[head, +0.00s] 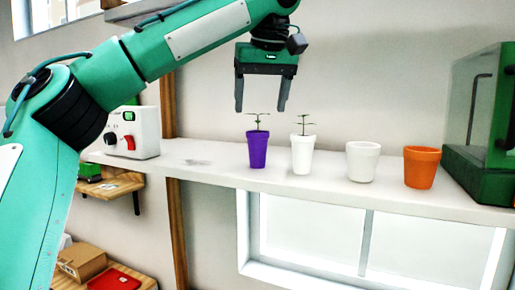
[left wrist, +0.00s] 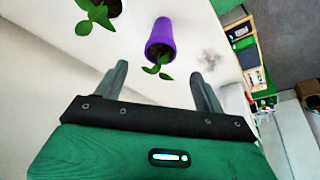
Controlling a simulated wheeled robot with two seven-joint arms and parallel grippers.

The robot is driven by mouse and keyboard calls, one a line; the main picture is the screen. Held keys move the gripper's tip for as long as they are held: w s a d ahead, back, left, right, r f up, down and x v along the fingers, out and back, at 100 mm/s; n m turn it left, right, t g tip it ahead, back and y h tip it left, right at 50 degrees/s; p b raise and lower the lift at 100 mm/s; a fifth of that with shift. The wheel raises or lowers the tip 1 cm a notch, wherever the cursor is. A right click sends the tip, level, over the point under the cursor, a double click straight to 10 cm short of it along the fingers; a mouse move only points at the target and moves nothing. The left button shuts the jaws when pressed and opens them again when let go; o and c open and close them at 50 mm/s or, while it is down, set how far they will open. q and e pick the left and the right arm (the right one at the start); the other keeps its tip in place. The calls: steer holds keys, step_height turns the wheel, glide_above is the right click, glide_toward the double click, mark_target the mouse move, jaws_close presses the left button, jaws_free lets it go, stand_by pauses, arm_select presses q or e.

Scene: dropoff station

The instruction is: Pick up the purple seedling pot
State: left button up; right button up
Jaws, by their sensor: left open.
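The purple seedling pot (head: 258,152) stands upright on the white shelf (head: 205,160) in the head view, with a small green seedling rising from it. It also shows in the left wrist view (left wrist: 160,36), beyond the fingers and roughly between their directions. My left gripper (head: 263,108) is open and empty, with its fingers pointing down above the purple pot and its seedling. The fingertips look clear of the plant. The open fingers also show in the left wrist view (left wrist: 158,75). My right gripper is in neither view.
Right of the purple pot stand a white pot with a seedling (head: 302,155), an empty-looking white pot (head: 363,162) and an orange pot (head: 421,167). A green glass-sided case (head: 482,125) is at the right end. A white control box (head: 135,132) is at the left.

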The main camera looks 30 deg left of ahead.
mark_target(258, 131)
arm_select(q)
steer(key=shift+f+p, duration=0.4)
steer(key=shift+f, duration=0.35)
steer(key=p+x, duration=0.1)
steer(key=x, duration=0.2)
steer(key=shift+w+a, duration=0.15)
steer(key=shift+w+a+f, duration=0.1)
steer(key=shift+w+f, duration=0.05)
steer(key=shift+f, duration=0.35)
steer(key=c, duration=1.3)
steer(key=shift+c, duration=0.3)
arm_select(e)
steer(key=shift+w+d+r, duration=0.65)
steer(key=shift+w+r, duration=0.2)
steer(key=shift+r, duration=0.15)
